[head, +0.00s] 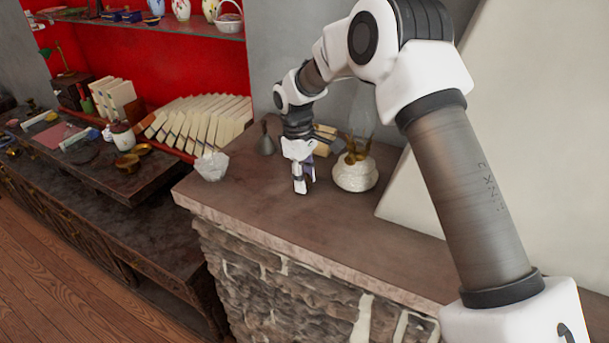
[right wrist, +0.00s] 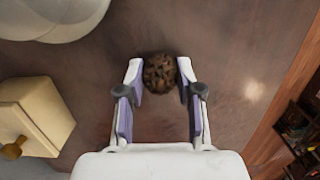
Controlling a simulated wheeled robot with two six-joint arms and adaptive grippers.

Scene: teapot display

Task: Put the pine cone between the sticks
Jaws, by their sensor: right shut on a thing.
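The pine cone (right wrist: 160,73) is brown and round. It sits between the fingertips of my right gripper (right wrist: 160,78) in the right wrist view, and the gripper is shut on it. In the head view the right gripper (head: 303,186) points down, low over the brown stone ledge, and its fingers mostly hide the cone. I cannot tell whether the cone touches the ledge. I cannot make out the sticks for certain. Golden-brown upright pieces (head: 357,150) stand in a white textured pot (head: 355,175) right of the gripper. My left gripper is not in view.
The stone ledge (head: 240,196) has free room in front of the gripper. A white rough bowl (head: 211,166) stands left, and a small grey cone-shaped object (head: 266,145) stands behind. A pale yellow box (right wrist: 35,112) is near in the wrist view. A lower dark table (head: 100,180) holds several items.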

